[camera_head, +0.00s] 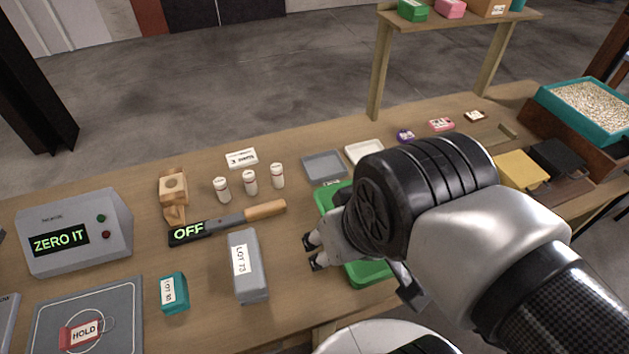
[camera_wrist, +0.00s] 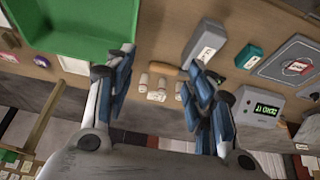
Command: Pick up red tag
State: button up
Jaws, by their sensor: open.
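The red tag (camera_head: 81,335) reads HOLD and lies on a grey square plate (camera_head: 120,293) with a ring mark, at the lower left of the head view. In the wrist view the red tag (camera_wrist: 299,66) is small, on the plate near the right edge. My gripper (camera_head: 311,252) is at the centre of the head view, above the green tray (camera_head: 368,273) and well to the right of the tag. In the wrist view the fingers of my gripper (camera_wrist: 160,75) are spread apart with nothing between them.
A grey LOT 73 box (camera_head: 247,266), a teal box (camera_head: 173,293) and an OFF wand (camera_head: 226,222) lie between my gripper and the plate. A grey ZERO IT console (camera_head: 75,232) stands behind the plate.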

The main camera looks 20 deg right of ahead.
aim_at(77, 335)
jog(key=u, duration=1.8)
